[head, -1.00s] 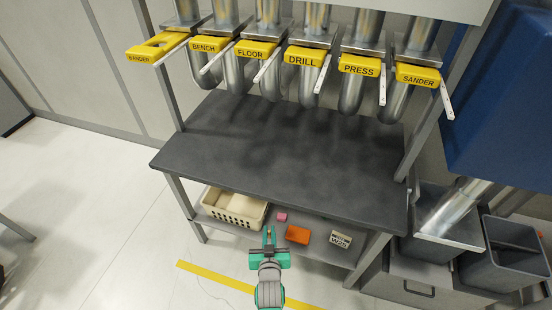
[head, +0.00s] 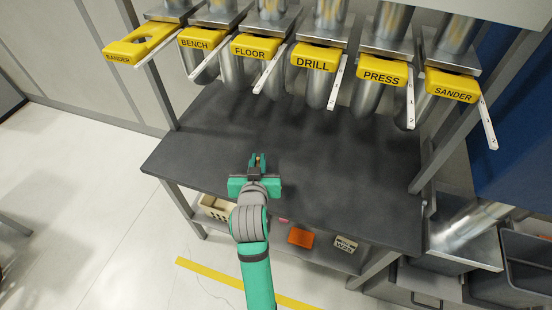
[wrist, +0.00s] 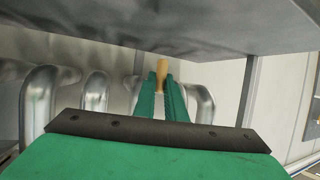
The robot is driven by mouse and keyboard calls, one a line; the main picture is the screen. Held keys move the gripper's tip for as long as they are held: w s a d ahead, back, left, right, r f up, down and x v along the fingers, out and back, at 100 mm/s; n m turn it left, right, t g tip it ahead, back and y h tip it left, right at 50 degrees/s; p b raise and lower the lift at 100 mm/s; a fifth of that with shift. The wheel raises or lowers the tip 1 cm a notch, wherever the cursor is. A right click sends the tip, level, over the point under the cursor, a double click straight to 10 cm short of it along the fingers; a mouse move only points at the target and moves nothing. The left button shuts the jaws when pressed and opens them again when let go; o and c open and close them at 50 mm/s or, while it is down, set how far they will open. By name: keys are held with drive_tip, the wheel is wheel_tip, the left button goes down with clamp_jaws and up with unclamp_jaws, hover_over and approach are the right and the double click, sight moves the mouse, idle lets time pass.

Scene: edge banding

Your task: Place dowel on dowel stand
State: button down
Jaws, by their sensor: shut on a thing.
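My gripper (head: 257,163) is over the front left part of the dark tabletop (head: 330,160) in the head view. In the wrist view, the green fingers of my gripper (wrist: 160,88) are shut on a short tan wooden dowel (wrist: 162,73). The dowel's end sticks out past the fingertips; the part between the fingers is hidden. In the head view the dowel is too small to make out clearly. I cannot make out a dowel stand in either view.
Metal pipes with yellow labelled gates (head: 315,58) and white levers hang over the back of the table. On the lower shelf are a cream basket (head: 214,208), an orange block (head: 300,237) and a labelled box (head: 345,244). The visible tabletop is clear.

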drive_tip(key=w+d+f, duration=0.2)
drive_tip(key=w+f, duration=0.1)
drive_tip(key=w, duration=0.2)
hover_over(273, 167)
drive_tip(key=s, duration=0.1)
drive_tip(key=f, duration=0.4)
drive_tip(key=shift+s+a+f, duration=0.1)
drive_tip(key=shift+a+f, duration=0.05)
drive_tip(key=shift+a, duration=0.05)
drive_tip(key=shift+w+d+f, duration=0.2)
drive_tip(key=shift+w+f, duration=0.3)
drive_tip(key=shift+f, duration=1.6)
drive_tip(key=shift+f, duration=0.1)
drive_tip(key=c, duration=1.8)
unclamp_jaws()
